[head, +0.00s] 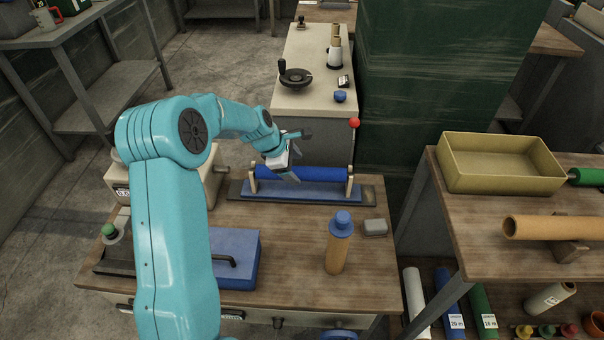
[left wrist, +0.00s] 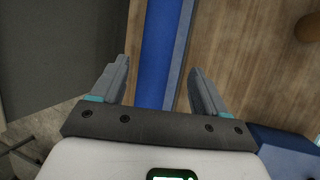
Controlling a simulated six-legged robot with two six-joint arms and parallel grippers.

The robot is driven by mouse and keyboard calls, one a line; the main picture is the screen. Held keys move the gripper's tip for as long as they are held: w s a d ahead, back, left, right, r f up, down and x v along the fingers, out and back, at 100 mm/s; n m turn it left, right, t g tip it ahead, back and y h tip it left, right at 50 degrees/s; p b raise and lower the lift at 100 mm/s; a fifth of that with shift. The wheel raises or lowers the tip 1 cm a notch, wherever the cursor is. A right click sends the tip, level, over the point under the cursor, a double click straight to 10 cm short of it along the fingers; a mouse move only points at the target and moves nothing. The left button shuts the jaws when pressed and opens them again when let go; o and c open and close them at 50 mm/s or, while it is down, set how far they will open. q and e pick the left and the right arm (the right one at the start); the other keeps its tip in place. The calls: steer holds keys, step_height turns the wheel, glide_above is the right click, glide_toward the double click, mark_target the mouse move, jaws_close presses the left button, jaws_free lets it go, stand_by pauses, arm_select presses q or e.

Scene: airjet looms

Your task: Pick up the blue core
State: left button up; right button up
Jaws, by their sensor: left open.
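The blue core (head: 305,173) is a blue cylinder lying level between two pale posts on a long blue-topped stand (head: 315,195) at the back of the wooden table. My left gripper (head: 297,156) is open and empty, by the core's left part and apparently above it. In the left wrist view a long blue strip, which looks like the core (left wrist: 158,50), runs between the spread fingers of this gripper (left wrist: 160,86). I cannot tell whether the fingers touch it. My right gripper is not in view.
An orange bottle with a blue cap (head: 336,245) and a small grey block (head: 375,227) stand in front of the stand. A blue box (head: 234,258) is at the left. A yellow tray (head: 500,178) and an orange tube (head: 545,228) are on the right table.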

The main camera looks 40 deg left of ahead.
mark_target(299, 170)
arm_select(q)
steer(key=x, duration=0.4)
steer(key=shift+a+f, duration=0.1)
steer(key=shift+a, duration=0.2)
steer(key=shift+w+f, duration=0.3)
steer(key=shift+w, duration=0.05)
steer(key=shift+s+r, duration=0.1)
steer(key=shift+c, duration=0.6)
steer(key=c, duration=1.1)
